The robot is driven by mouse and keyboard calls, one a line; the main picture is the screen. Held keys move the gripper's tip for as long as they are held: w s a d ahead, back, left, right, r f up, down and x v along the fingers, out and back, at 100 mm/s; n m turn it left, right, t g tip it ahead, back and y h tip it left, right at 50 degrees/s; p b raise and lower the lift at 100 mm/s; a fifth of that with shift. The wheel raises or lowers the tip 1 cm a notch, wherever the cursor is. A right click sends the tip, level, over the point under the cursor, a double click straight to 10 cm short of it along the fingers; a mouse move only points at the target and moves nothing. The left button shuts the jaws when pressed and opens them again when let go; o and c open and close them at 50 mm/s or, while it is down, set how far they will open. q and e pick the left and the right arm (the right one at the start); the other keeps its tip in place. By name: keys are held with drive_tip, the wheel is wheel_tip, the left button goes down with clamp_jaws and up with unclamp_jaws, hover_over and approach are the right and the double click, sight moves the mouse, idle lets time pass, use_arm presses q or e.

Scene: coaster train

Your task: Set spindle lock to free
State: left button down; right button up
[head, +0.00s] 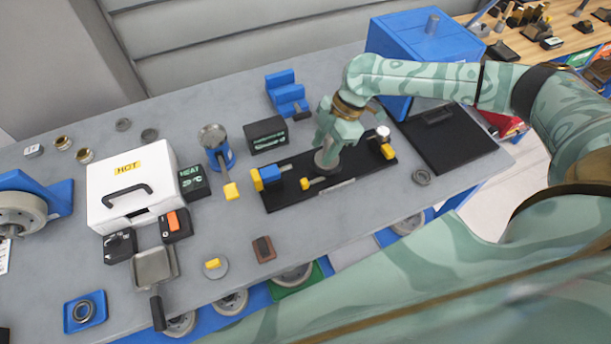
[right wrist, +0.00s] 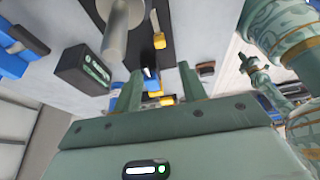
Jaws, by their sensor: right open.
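A black fixture plate (head: 345,182) lies on the grey bench, with a round grey spindle piece (head: 325,161) near its middle. A lever with a yellow tip (head: 308,184) sticks out at the plate's front; I cannot tell for sure which part is the spindle lock. A blue block with a yellow end (head: 268,176) is on the plate's left, and a silver-topped post with a yellow part (head: 386,146) on its right. My right gripper (head: 327,148) is open above the middle of the plate, partly hiding the spindle piece. Its fingers (right wrist: 158,88) also show in the right wrist view, apart and empty. My left gripper is not in view.
A black box (head: 266,134) and a blue stand with a yellow handle (head: 222,158) are left of the plate. A blue stepped block (head: 286,92) is behind, a large blue box (head: 415,40) behind right. A black flat panel (head: 455,140) lies at right.

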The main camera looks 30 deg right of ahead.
sight(305, 181)
drive_tip(key=b+x, duration=0.1)
drive_tip(key=x, duration=1)
drive_tip(key=shift+f, duration=0.35)
